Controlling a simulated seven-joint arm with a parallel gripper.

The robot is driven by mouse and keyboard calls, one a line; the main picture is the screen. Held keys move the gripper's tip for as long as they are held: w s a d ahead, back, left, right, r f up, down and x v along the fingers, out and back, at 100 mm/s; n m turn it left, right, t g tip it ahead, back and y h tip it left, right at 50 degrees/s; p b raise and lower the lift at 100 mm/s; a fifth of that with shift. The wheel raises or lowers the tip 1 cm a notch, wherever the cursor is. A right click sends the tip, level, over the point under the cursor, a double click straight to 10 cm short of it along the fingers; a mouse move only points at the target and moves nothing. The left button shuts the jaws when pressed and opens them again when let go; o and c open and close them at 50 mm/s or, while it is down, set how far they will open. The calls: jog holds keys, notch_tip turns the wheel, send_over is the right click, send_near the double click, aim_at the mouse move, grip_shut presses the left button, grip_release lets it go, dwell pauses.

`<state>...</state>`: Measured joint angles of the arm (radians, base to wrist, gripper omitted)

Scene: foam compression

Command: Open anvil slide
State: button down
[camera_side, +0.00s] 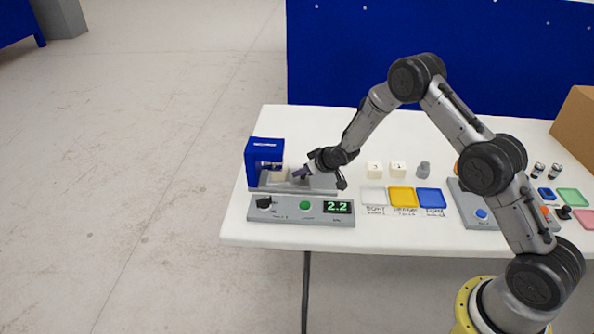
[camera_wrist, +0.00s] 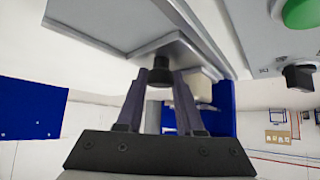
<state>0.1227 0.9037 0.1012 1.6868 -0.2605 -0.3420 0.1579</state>
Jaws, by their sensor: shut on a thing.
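The blue press (camera_side: 265,150) stands at the left end of the table on a grey base. A cream block (camera_side: 279,174) sits at its opening; it also shows in the wrist view (camera_wrist: 200,88). The grey anvil slide (camera_side: 322,183) extends right from the press. My gripper (camera_side: 302,174) is low over the slide, just right of the block. In the wrist view, my fingers (camera_wrist: 160,88) are on either side of the slide's dark knob (camera_wrist: 160,71) and shut on it. The fingers partly hide the press and the block there.
In front of the press is a control panel (camera_side: 285,216) with a black knob, a green button and a display (camera_side: 338,207) reading 2.2. Pale blocks (camera_side: 374,169), a grey weight (camera_side: 423,170) and white, yellow and blue trays (camera_side: 430,198) lie to the right.

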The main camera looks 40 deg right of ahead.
jog(key=s+d, duration=0.5)
jog(key=shift+s+d, duration=0.15)
jog(key=shift+d, duration=0.1)
jog(key=shift+r, duration=0.1)
jog(key=c, duration=0.8)
grip_release()
jog(key=v, duration=1.3)
jog(key=shift+s+r, duration=0.25)
jog(key=shift+s, duration=0.05)
jog(key=shift+a, duration=0.1)
